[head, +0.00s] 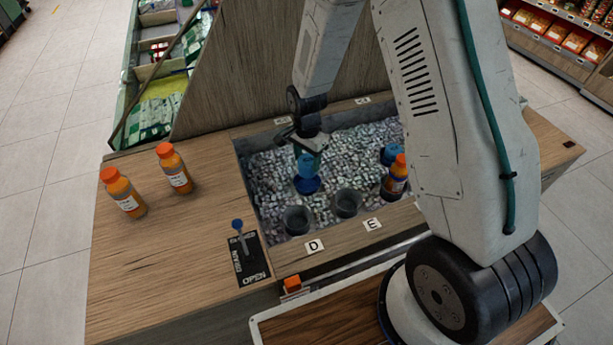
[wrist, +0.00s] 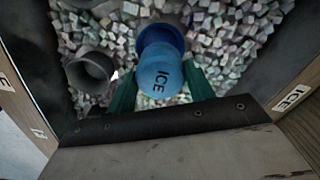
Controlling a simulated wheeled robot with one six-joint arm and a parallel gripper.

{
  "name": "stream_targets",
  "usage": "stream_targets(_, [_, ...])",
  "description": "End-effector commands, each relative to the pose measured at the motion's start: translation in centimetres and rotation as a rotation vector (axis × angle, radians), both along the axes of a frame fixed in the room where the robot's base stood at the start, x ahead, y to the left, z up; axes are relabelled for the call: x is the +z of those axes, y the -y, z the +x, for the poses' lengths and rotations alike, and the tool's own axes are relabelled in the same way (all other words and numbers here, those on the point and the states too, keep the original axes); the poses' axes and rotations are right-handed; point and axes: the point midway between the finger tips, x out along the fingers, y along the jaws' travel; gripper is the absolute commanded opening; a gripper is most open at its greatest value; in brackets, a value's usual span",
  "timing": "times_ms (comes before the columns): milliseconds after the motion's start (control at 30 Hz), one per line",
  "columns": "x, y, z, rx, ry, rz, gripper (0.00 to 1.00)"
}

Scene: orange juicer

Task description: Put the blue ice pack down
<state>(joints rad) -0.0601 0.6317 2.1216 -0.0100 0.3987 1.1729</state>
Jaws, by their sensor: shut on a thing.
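The blue ice pack (head: 306,168) is a rounded blue piece held low over the ice bed. In the wrist view the ice pack (wrist: 160,76) shows the word ICE on its top, between the two green fingers. My gripper (head: 307,150) is shut on it and points down. A darker blue round part (wrist: 163,38) shows just beyond the ice pack in the wrist view. I cannot tell whether the ice pack's underside touches the ice.
The ice bin (head: 265,185) is sunk in a wooden counter (head: 190,240). Two grey cup holders (head: 297,220) (head: 347,203) stand near labels D and E. An orange bottle (head: 396,178) and another blue piece (head: 390,154) are at right. Two orange bottles (head: 122,192) (head: 174,168) and a blue-knobbed lever (head: 239,228) are at left.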

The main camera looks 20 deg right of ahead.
Motion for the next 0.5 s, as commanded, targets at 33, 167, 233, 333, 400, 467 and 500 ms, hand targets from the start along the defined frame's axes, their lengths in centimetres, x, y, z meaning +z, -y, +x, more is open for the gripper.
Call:
stream_targets(33, [-0.8,0.0,0.0,0.001,-0.002,0.000,0.27])
stream_targets(167, [-1.9,0.0,0.1,0.002,0.001,0.000,0.27])
stream_targets(233, [-2.4,0.0,0.0,0.003,0.000,0.000,0.27])
stream_targets(333, [-3.6,0.0,0.0,0.003,-0.001,0.000,0.27])
stream_targets(400, [-4.8,-0.1,-0.1,0.004,-0.003,0.000,0.27])
stream_targets(467, [-5.7,-0.1,0.0,0.004,-0.002,0.000,0.27])
stream_targets(500, [-6.0,-0.1,0.0,0.004,-0.001,0.000,0.27])
